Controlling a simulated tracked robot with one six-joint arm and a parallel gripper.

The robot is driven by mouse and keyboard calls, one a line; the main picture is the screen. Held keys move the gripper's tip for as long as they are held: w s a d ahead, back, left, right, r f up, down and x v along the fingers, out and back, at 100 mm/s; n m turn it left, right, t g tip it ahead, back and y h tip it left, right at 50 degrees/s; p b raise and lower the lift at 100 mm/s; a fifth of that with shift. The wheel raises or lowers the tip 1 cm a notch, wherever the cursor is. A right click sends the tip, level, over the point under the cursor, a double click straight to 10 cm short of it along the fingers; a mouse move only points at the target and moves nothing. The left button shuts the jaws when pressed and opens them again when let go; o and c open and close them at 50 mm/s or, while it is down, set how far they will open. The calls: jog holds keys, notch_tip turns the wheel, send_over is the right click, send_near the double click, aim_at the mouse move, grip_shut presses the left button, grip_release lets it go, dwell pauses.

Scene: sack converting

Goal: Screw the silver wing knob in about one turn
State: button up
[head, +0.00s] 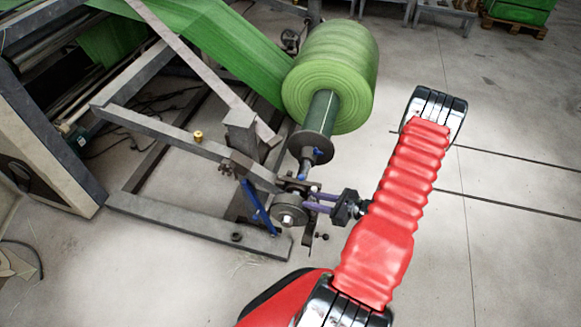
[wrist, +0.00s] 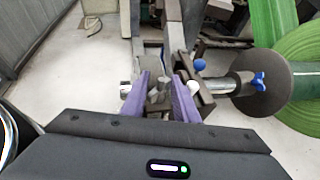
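My gripper (head: 308,202) has two purple fingers and reaches in from the right to the roll stand's near end. In the wrist view the fingertips (wrist: 162,76) stand apart, one on each side of a small silver piece (wrist: 160,92) that looks like the wing knob. Whether the fingers touch it or only flank it cannot be made out. In the head view the knob is too small and covered to tell apart from the fittings by the fingers.
A round grey metal disc (head: 288,215) and a blue lever (head: 256,208) are close to the fingers. The green roll (head: 330,75) sits on its shaft behind. A blue ball handle (wrist: 199,65) and a white ball (wrist: 194,87) stand by the right finger. Floor right of my arm is open.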

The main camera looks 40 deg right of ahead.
jog(key=shift+n+g+y, duration=0.7)
jog(key=shift+n+y, duration=0.5)
jog(key=shift+n, duration=0.1)
jog(key=r+v, duration=0.1)
jog(key=v, duration=1.3)
jog(key=w+a+r+n+g, duration=0.4)
jog(key=a+r+n, duration=0.3)
jog(key=a+r, duration=0.2)
jog(key=w+a+r+n+g+h, duration=0.1)
jog(key=w+a+r+n+g, duration=0.4)
jog(key=a+r+n, duration=0.3)
jog(key=shift+a+r+h, duration=0.3)
jog(key=shift+a+r, duration=0.6)
jog(key=shift+r, duration=1.45)
